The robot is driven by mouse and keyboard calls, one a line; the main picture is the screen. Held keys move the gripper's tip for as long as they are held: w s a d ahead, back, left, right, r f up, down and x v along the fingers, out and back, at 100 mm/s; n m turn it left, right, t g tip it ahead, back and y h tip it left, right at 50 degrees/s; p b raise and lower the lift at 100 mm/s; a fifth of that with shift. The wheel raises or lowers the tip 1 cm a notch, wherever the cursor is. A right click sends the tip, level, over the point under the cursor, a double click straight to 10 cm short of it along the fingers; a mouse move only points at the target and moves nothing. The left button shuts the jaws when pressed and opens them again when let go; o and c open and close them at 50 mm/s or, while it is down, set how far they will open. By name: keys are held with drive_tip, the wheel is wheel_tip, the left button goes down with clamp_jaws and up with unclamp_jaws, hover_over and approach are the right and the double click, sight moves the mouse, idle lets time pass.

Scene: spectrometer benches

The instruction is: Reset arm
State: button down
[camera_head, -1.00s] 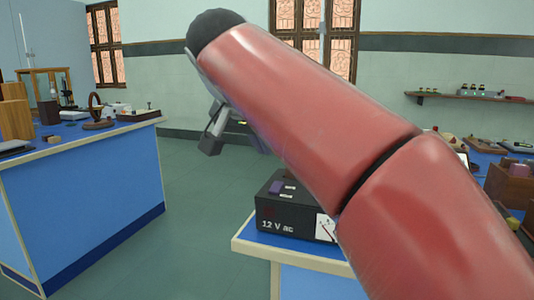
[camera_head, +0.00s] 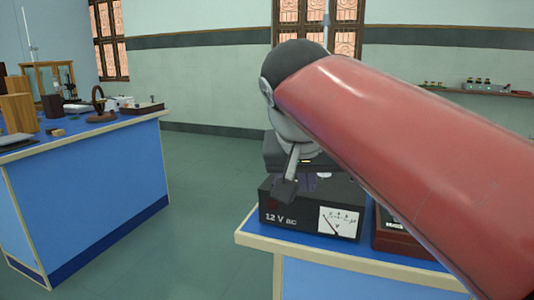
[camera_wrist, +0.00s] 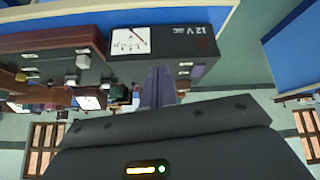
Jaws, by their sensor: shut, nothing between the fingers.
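My gripper (camera_head: 284,192) hangs below the dark wrist at the end of my red arm in the head view. Its fingers are shut with nothing between them. They overlap the upper left of the black "12 V ac" power box (camera_head: 300,226) on the near blue bench (camera_head: 300,245). I see no clear contact. In the wrist view, my shut fingers (camera_wrist: 158,86) show in front of the same power box (camera_wrist: 180,46), which appears upside down there. My arm hides much of the right-hand bench.
A red-brown meter box (camera_head: 400,236) stands right of the power box. A second blue bench (camera_head: 90,190) on the left holds wooden blocks, a ring stand (camera_head: 101,104) and other apparatus. Open green floor (camera_head: 205,180) lies between the benches. A wall shelf (camera_head: 484,92) is at right.

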drive_tip(key=s+d+f, duration=0.3)
drive_tip(key=s+f, duration=0.2)
drive_tip(key=f, duration=0.2)
drive_tip(key=s+d+f+n+y, duration=0.1)
drive_tip(key=s+d+f, duration=0.2)
drive_tip(key=f, duration=0.5)
drive_tip(key=s+d+f+g+y, duration=0.1)
drive_tip(key=s+d+f, duration=0.2)
drive_tip(key=s+f, duration=0.3)
wheel_tip(320, 180, down, 2)
drive_tip(key=shift+s+f+n, duration=0.25)
drive_tip(key=shift+s+n, duration=0.05)
